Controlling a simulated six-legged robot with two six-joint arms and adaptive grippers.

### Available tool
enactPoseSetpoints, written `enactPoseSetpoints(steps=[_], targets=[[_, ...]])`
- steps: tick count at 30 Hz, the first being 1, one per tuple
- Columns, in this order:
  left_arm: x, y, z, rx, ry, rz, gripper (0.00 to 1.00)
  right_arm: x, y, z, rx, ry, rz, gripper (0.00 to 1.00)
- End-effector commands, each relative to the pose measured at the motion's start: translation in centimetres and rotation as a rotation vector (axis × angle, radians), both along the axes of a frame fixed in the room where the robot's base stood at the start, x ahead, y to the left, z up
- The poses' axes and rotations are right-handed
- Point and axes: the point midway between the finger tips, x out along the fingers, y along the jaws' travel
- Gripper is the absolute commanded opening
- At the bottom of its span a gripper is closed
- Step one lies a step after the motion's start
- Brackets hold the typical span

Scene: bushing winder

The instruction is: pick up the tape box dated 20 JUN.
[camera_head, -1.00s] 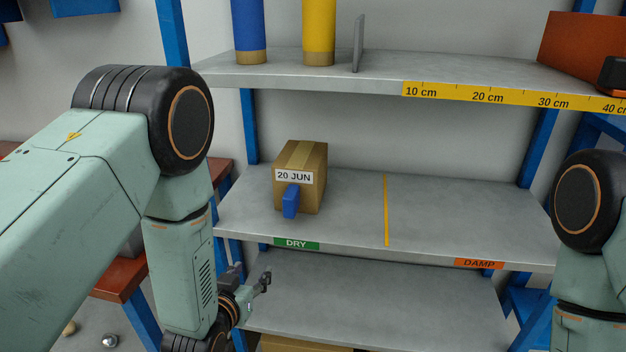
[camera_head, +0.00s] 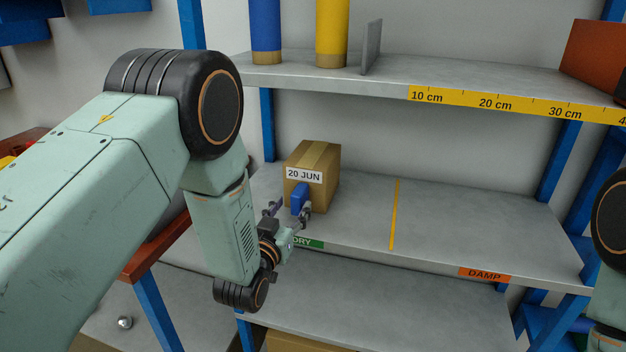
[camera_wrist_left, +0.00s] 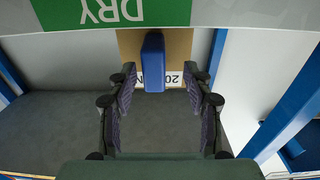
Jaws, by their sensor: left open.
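The tape box (camera_head: 322,160) is a brown cardboard box with a label reading 20 JUN and a blue tab (camera_head: 300,197) on its front. It stands on the DRY side of the middle shelf (camera_head: 450,215). My left gripper (camera_head: 290,207) is open in front of the box, close to the blue tab. In the left wrist view the picture is upside down; the blue tab (camera_wrist_left: 153,62) lies between the two open fingers (camera_wrist_left: 158,90), with the box face (camera_wrist_left: 180,48) behind it. I cannot tell whether the fingers touch anything. My right gripper does not show.
A green DRY sign (camera_head: 308,243) and an orange DAMP sign (camera_head: 484,274) are on the shelf's front edge. A yellow line (camera_head: 395,215) divides the shelf; the space right of the box is clear. The upper shelf (camera_head: 330,78) holds blue and yellow rolls.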

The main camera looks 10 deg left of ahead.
Motion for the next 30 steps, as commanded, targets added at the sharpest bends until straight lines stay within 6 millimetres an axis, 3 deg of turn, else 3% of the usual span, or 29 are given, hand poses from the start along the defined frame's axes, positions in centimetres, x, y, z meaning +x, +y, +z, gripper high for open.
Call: enactPoseSetpoints(steps=[7,17,30], targets=[[3.4,-0.4,-0.1,0.000,-0.002,-0.001,0.51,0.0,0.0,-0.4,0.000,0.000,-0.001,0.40],[4.0,-0.7,-0.1,0.000,0.000,-0.001,0.51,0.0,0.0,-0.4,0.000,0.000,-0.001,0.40],[4.0,-0.7,-0.1,0.000,0.001,-0.001,0.14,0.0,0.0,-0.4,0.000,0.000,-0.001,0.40]])
